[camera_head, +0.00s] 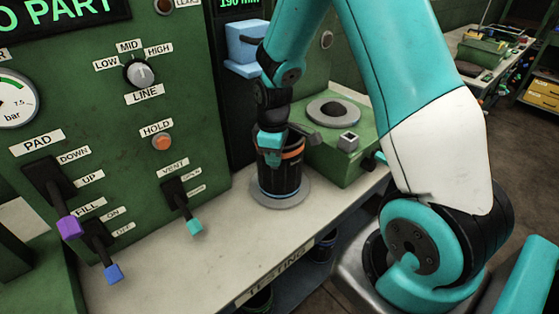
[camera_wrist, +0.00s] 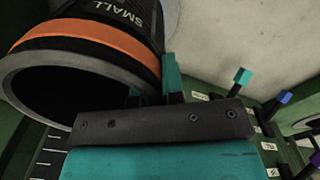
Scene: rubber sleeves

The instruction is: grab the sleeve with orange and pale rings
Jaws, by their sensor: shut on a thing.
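The sleeve (camera_head: 284,182) is a black cylinder with an orange band near its top. It stands upright on a round grey plate (camera_head: 297,203) on the bench. In the wrist view the sleeve (camera_wrist: 90,31) fills the upper left, with the orange ring, a greyish rim, the word SMALL and a dark open mouth. My gripper (camera_head: 272,156) reaches down from above and is shut on the sleeve's wall at the rim. In the wrist view one teal finger of my gripper (camera_wrist: 154,88) is outside the wall and the other is at the mouth, partly hidden.
A green block with a round grey top (camera_head: 337,111) stands close behind and right of the sleeve. The green panel with purple, blue and teal levers (camera_head: 194,227) is at the left. The bench top (camera_head: 215,265) in front is clear. Dark round things are on the shelf below.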

